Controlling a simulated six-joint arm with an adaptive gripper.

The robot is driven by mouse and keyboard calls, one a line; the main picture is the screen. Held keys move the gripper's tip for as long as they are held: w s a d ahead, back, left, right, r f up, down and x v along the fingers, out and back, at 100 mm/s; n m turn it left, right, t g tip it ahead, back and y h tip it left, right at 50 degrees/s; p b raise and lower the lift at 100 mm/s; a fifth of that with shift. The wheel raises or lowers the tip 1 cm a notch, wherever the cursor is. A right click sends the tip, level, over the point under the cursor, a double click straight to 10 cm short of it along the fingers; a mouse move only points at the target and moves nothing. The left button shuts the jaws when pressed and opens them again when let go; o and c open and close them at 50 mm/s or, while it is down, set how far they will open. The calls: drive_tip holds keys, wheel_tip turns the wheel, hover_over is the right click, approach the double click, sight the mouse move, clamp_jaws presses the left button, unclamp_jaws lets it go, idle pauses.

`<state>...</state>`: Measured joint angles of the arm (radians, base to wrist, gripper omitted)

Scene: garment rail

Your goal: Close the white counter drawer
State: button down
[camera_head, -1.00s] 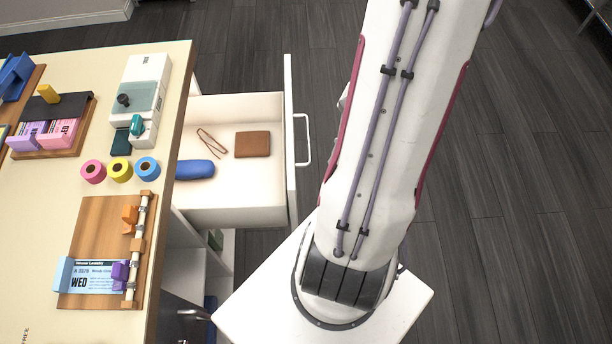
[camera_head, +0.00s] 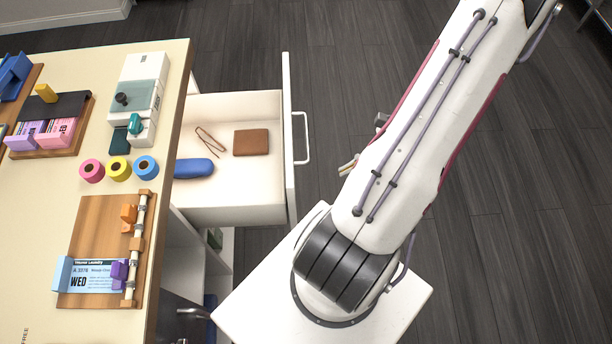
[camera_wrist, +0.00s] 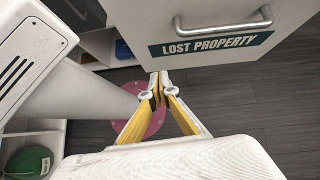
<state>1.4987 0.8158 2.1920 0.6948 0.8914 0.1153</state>
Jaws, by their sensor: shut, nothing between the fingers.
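The white drawer (camera_head: 232,212) is pulled out from the counter's right side in the head view. Its front panel (camera_head: 290,130) carries a handle (camera_head: 304,138). It holds a blue case (camera_head: 195,169), a brown wallet (camera_head: 251,142) and a thin brown looped item (camera_head: 211,141). In the wrist view the drawer front (camera_wrist: 215,38) shows a "LOST PROPERTY" label and the handle (camera_wrist: 222,22). My gripper (camera_wrist: 158,76) is shut and empty, just below the drawer front in that picture. In the head view my arm mostly hides it; a small tip shows right of the drawer.
The counter top (camera_head: 45,200) bears tape rolls (camera_head: 119,169), a ticket board (camera_head: 95,225) and a white-and-teal machine (camera_head: 140,90). Below it are open shelves and a green round object (camera_wrist: 28,160). The dark floor (camera_head: 545,190) is clear at right.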

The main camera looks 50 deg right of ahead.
drive_tip(key=shift+w+d+m+t, duration=0.3)
drive_tip(key=shift+w+d+m, duration=0.25)
drive_tip(key=shift+d, duration=0.25)
drive_tip(key=w+a+r+x, duration=0.1)
drive_tip(key=x, duration=1.1)
drive_tip(key=shift+w+a, duration=0.2)
drive_tip(key=shift+w, duration=0.2)
drive_tip(key=shift+w+a+r, duration=0.1)
drive_tip(key=shift+r, duration=0.05)
drive_tip(key=w+a, duration=1.9)
idle(0.6)
drive_tip(key=shift+w+a, duration=0.1)
drive_tip(key=shift+w, duration=0.1)
